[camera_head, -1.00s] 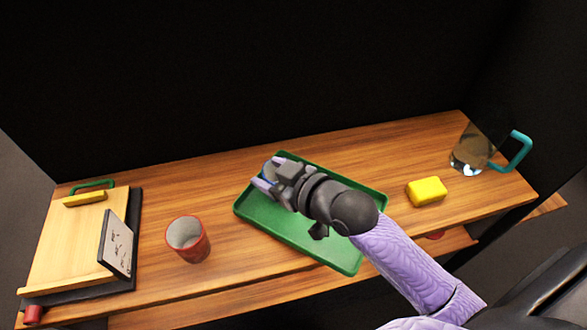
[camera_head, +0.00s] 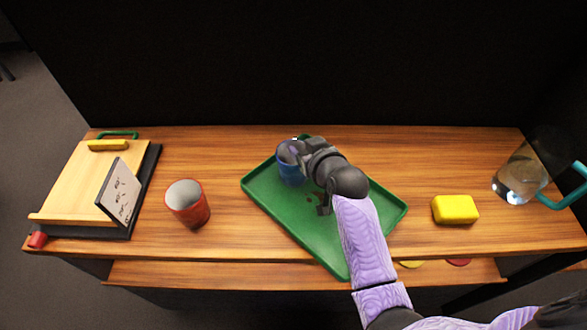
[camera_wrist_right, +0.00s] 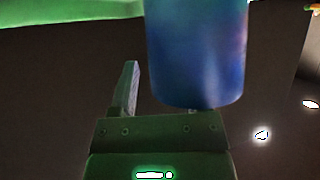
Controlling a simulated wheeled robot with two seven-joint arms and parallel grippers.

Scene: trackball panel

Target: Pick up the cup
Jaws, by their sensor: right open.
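A blue cup (camera_head: 290,173) stands at the back left of the green tray (camera_head: 330,255). My right gripper (camera_head: 293,151) is open at the cup's upper part, partly covering it in the head view. In the right wrist view the blue cup (camera_wrist_right: 197,50) is large and close, with one finger (camera_wrist_right: 129,88) to its left. The other finger is hidden there, so I cannot tell whether the cup is between both fingers. A red cup (camera_head: 188,208) stands upright on the table, left of the tray. My left gripper is out of view.
On the wooden table (camera_head: 230,160), a wooden board (camera_head: 75,183) with an upright picture panel (camera_head: 118,191) stands at the left. A yellow block (camera_head: 455,209) and a clear jug (camera_head: 520,177) with a teal handle stand at the right. A dark wall (camera_head: 300,70) rises behind.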

